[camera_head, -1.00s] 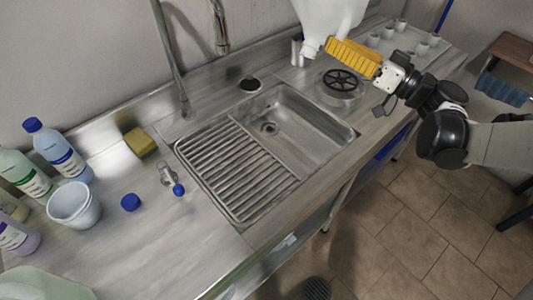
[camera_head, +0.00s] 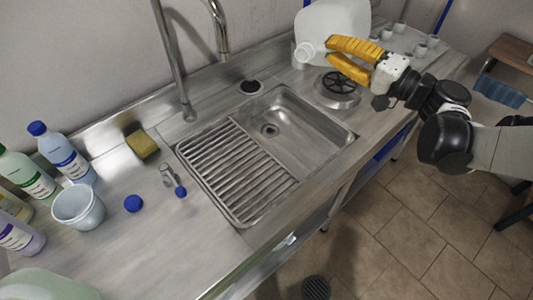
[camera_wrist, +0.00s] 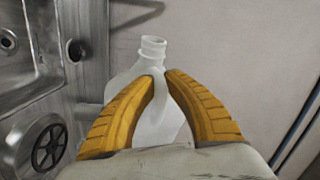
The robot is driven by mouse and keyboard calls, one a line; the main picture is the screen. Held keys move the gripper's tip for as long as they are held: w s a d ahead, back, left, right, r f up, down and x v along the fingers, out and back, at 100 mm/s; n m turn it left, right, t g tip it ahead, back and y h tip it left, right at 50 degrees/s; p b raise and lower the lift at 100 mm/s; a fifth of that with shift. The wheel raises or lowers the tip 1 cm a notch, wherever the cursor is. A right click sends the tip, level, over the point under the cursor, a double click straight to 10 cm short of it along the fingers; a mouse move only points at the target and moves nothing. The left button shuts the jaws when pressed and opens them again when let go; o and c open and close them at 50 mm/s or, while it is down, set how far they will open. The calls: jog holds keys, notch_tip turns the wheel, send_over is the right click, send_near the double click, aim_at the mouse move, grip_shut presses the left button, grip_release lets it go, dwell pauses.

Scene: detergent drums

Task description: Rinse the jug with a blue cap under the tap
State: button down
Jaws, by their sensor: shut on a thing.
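A white translucent jug (camera_head: 335,20) is held in the air behind the right end of the sink, tilted with its open mouth toward the lower left. No cap is on its neck. My gripper (camera_head: 331,50) is shut on it, with a yellow finger on each side. In the wrist view the jug (camera_wrist: 155,125) shows between the fingers (camera_wrist: 165,80), near the neck. A blue cap (camera_head: 133,203) lies on the counter. The tap (camera_head: 221,45) is left of the jug, its spout apart from the jug's mouth. I cannot make out any water running.
The sink (camera_head: 305,135) has a ribbed drainboard (camera_head: 235,170) on its left. A round black-and-metal fixture (camera_head: 338,88) stands below the jug. Bottles (camera_head: 62,152), a bucket (camera_head: 78,207) and a yellow sponge (camera_head: 141,143) are at left. Small cups (camera_head: 400,25) stand behind at right.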

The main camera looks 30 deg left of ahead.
jog(key=m+p, duration=0.1)
jog(key=m, duration=0.3)
jog(key=m+h+p, duration=0.1)
jog(key=m, duration=0.4)
jog(key=shift+g, duration=0.3)
jog(key=m+g, duration=0.1)
jog(key=m, duration=0.3)
jog(key=shift+h+p, duration=0.3)
jog(key=shift+p, duration=0.05)
jog(key=m, duration=0.3)
jog(key=shift+g, duration=0.4)
